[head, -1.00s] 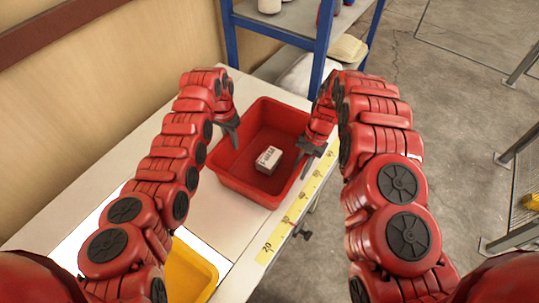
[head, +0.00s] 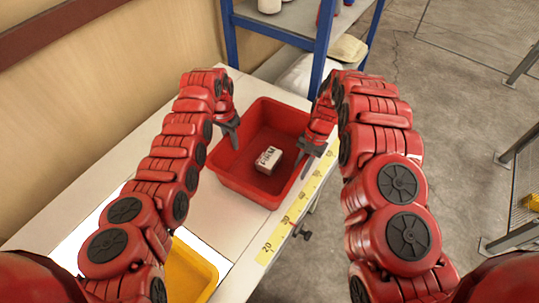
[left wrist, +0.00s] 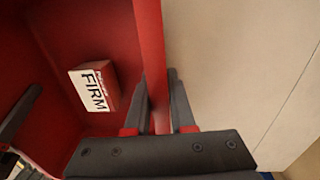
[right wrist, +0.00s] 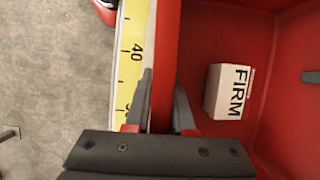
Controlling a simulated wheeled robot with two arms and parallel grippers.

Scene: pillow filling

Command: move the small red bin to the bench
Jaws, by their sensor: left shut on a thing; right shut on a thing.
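The small red bin (head: 233,176) rests on or just above the white bench top, close to the yellow ruler strip; I cannot tell if it touches. A small white box marked FIRM (head: 268,159) lies inside it. My left gripper (head: 233,133) is shut on the bin's left wall; in the left wrist view its fingers (left wrist: 160,100) straddle the rim (left wrist: 152,50). My right gripper (head: 304,165) is shut on the opposite wall; in the right wrist view its fingers (right wrist: 162,100) straddle that rim (right wrist: 166,45). The FIRM box also shows in both wrist views (left wrist: 93,87).
The bench (head: 130,160) has a yellow ruler strip (head: 290,220) along its right edge and a clamp handle below. A yellow bin (head: 190,272) stands at the near end. A blue-framed shelf (head: 318,60) is behind, a wall on the left, and grey floor on the right.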

